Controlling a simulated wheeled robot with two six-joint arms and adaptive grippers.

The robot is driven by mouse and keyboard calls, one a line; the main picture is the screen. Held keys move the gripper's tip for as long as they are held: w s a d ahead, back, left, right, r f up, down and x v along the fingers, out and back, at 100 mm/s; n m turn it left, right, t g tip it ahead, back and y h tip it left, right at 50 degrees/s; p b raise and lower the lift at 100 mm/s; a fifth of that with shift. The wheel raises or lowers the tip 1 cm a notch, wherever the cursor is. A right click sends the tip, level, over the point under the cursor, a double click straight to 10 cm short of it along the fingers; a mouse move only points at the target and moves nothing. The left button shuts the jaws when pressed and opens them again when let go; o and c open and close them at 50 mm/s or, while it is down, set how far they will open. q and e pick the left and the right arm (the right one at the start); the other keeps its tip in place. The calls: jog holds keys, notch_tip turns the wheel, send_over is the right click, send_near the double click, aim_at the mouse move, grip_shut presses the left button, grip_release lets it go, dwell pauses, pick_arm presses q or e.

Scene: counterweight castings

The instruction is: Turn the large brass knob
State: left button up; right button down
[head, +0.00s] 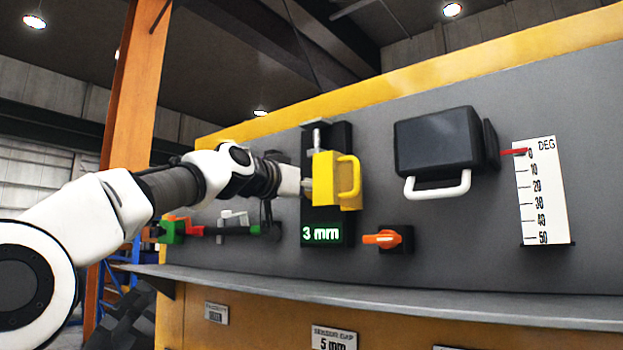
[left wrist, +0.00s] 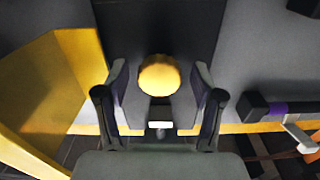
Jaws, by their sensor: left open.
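The large brass knob (left wrist: 160,75) shows in the left wrist view as a round yellow-gold head, in front of a dark backplate. My left gripper (left wrist: 160,82) is open, with one finger on each side of the knob and a visible gap to each. In the head view my left gripper (head: 303,186) is at the left side of a yellow block with a handle (head: 337,180). There I cannot make out the knob. The block is on a dark vertical plate (head: 320,220) with a lit display (head: 321,234) reading 3 mm. My right gripper is not in view.
A label (head: 334,340) below the shelf reads "SENSOR GAP 5 mm". Right of the plate are an orange switch (head: 382,238), a dark box with a white handle (head: 435,140) and a degree scale (head: 543,190). A grey ledge (head: 400,300) runs below the panel.

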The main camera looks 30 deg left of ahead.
pick_arm(q)
jog(key=shift+s, duration=0.1)
jog(key=shift+w+f, duration=0.1)
jog(key=shift+w, duration=0.15)
jog(key=c, duration=1.2)
jog(key=shift+o, duration=0.2)
jog(key=shift+n, duration=0.4)
jog(key=n, duration=0.4)
jog(key=shift+d+n, duration=0.1)
jog(key=shift+n, duration=0.2)
jog(key=n, duration=1.2)
jog(key=shift+n, duration=0.4)
jog(key=n, duration=0.5)
jog(key=shift+n, duration=0.4)
